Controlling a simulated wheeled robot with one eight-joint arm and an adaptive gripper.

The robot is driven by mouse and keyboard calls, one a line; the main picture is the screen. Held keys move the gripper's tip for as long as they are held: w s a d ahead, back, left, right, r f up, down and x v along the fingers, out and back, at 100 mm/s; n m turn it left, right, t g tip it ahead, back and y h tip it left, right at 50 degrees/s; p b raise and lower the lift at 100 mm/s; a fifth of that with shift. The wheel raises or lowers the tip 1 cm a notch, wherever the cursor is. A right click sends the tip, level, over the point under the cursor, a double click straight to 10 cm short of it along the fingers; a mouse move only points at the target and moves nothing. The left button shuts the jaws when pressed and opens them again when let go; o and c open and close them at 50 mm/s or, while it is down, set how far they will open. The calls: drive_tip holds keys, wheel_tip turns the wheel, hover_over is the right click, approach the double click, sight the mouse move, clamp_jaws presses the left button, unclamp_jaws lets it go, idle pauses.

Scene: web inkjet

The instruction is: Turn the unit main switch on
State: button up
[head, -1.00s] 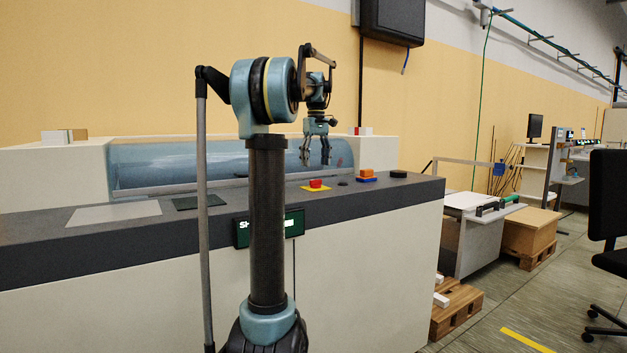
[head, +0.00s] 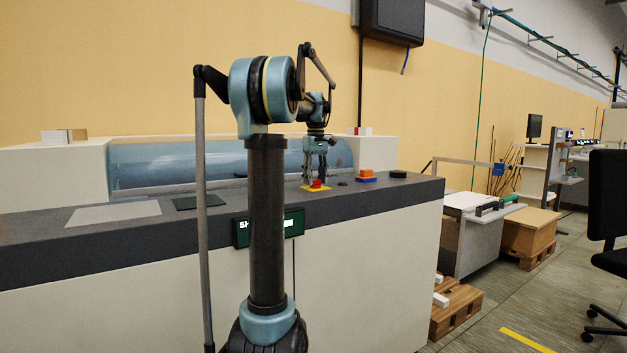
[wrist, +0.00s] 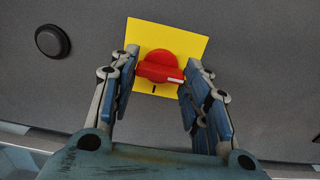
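The main switch is a red rotary knob (wrist: 160,66) on a yellow square plate (wrist: 190,41), set in the grey top of the machine. A white mark on the knob's handle points right in the wrist view, and a short black mark shows on the plate below it. In the head view the red knob (head: 316,183) sits on its yellow plate (head: 309,188). My gripper (wrist: 158,77) is open, with one finger on each side of the knob and gaps between fingers and knob. In the head view my gripper (head: 315,181) is down at the knob.
A black round button (wrist: 52,41) lies left of the plate in the wrist view. In the head view an orange and blue block-shaped control (head: 367,174) and a black disc (head: 398,174) stand to the right. A glass-like cover (head: 160,165) runs behind the panel.

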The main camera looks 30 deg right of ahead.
drive_tip(key=shift+c, duration=0.7)
drive_tip(key=m, duration=0.3)
drive_tip(key=shift+m, duration=0.3)
drive_tip(key=m, duration=0.5)
drive_tip(key=shift+m, duration=0.3)
drive_tip(key=m, duration=0.4)
drive_tip(key=shift+a+m, duration=0.1)
drive_tip(key=shift+m, duration=2.2)
